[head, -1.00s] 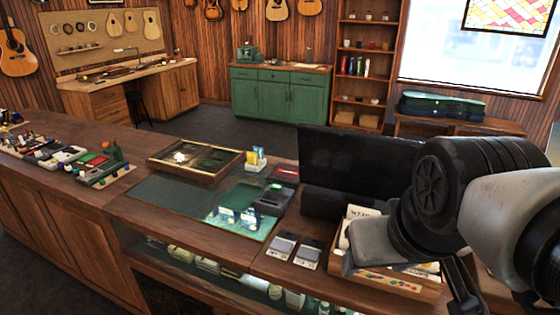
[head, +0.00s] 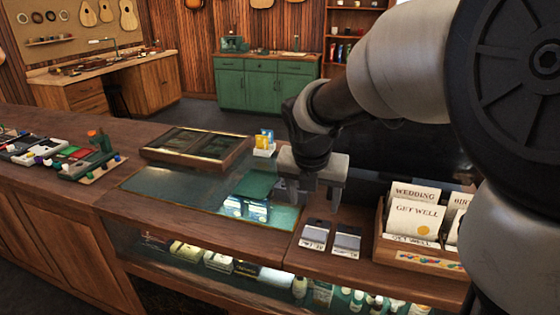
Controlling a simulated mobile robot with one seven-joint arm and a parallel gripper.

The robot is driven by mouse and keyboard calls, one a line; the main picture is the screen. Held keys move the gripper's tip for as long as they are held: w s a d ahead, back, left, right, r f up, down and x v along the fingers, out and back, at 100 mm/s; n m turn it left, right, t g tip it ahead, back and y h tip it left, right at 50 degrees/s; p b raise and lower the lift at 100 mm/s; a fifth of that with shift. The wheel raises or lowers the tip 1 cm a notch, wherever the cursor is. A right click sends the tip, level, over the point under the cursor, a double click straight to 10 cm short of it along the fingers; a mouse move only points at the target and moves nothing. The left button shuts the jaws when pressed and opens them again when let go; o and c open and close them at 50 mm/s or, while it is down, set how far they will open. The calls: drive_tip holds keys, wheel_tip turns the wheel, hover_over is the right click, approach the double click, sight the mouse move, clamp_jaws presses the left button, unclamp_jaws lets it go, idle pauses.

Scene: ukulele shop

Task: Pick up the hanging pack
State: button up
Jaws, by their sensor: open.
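Two flat packs with dark upper parts and pale, printed lower parts lie side by side on the wooden counter, a left pack (head: 314,235) and a right pack (head: 347,241). Neither is seen hanging, and I cannot tell which one the task means. My gripper (head: 312,196) points down above the counter, just behind the two packs in the picture. It is open, with a gap between its fingers and nothing held. Both packs are in plain view, apart from the fingers.
A wooden card box (head: 417,256) stands right of the packs. A glass counter panel (head: 175,192) with blue-white packs beneath it lies left. A framed display tray (head: 195,147) and a small holder with yellow and blue packets (head: 264,143) stand behind.

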drive_tip(key=b, duration=0.2)
approach(316, 230)
drive_tip(key=shift+f, duration=0.95)
drive_tip(key=shift+w+x, duration=0.15)
drive_tip(key=shift+x, duration=1.4)
drive_tip(key=shift+w+x, duration=0.2)
drive_tip(key=shift+x, duration=1.35)
drive_tip(key=shift+d+r, duration=0.1)
drive_tip(key=shift+r, duration=0.05)
drive_tip(key=c, duration=0.8)
